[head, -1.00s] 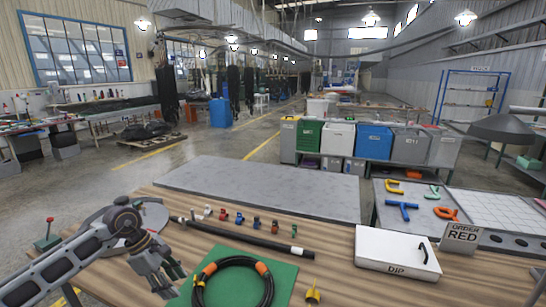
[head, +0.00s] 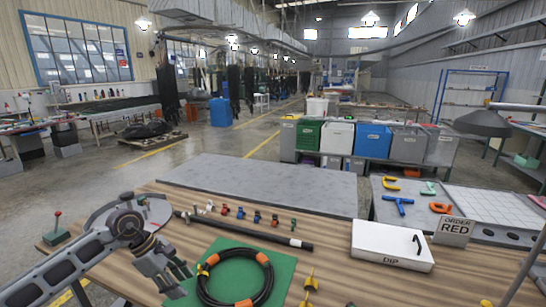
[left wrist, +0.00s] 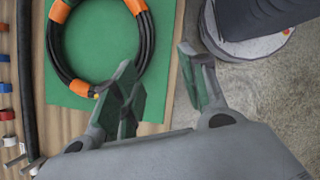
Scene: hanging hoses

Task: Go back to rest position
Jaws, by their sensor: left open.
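My left gripper (head: 180,277) is at the lower left of the head view, at the edge of the green mat (head: 283,268). It is open, with no object between its fingers in the left wrist view (left wrist: 158,72). My right gripper is not in view.
A straight black hose (head: 255,234) and several small coloured fittings (head: 241,212) lie behind the mat. A white box marked DIP (head: 385,248) stands right of it. A yellow fitting (head: 308,287) is near the front. A red-knobbed lever (head: 57,228) stands at left.

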